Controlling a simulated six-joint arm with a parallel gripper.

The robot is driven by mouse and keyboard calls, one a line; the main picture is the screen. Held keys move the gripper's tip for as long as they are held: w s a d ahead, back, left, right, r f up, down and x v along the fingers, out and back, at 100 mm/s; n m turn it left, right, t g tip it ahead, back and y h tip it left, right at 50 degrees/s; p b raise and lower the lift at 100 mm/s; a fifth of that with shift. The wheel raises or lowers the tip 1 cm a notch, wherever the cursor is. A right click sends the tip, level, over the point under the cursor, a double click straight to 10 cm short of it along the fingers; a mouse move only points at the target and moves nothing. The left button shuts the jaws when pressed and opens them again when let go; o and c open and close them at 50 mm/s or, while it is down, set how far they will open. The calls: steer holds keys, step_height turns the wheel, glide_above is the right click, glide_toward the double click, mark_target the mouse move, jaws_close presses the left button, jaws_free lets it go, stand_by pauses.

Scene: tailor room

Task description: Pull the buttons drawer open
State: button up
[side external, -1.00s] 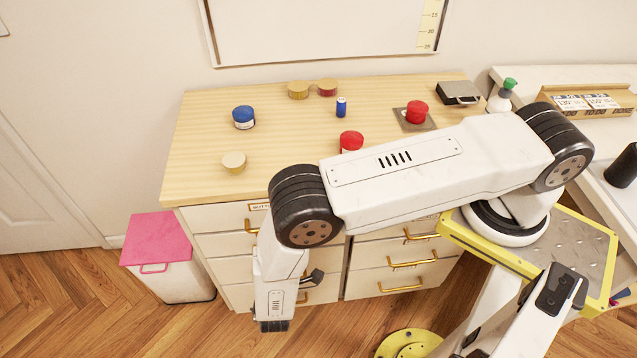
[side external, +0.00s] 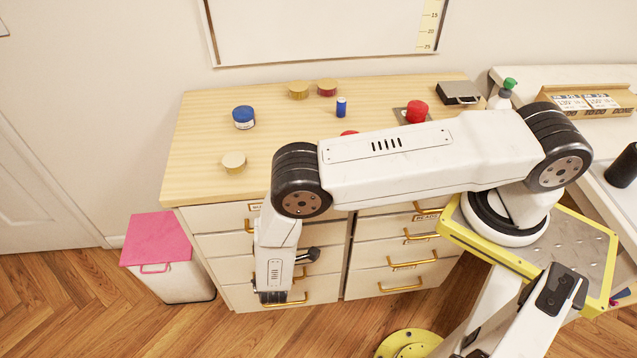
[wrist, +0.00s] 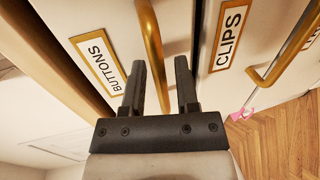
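The buttons drawer (side external: 215,216) is the top left drawer of the wooden-topped cabinet and looks shut. Its BUTTONS label (wrist: 98,62) and brass handle (wrist: 150,38) show in the wrist view. My gripper (wrist: 160,65) is open, with its two fingers apart. The handle's bar runs through the gap between the fingers in that view; whether it lies fully between them in depth, or touches either finger, I cannot tell. In the side view my wrist hangs in front of the left drawers and my fingers are hidden.
The CLIPS drawer, with its label (wrist: 229,35) and handle (wrist: 285,55), lies just below the buttons drawer. A pink-lidded bin (side external: 157,241) stands left of the cabinet. Jars and spools, including a blue jar (side external: 243,117), stand on the cabinet top (side external: 205,150).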

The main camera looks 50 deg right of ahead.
jaws_close()
stand_by(1.2)
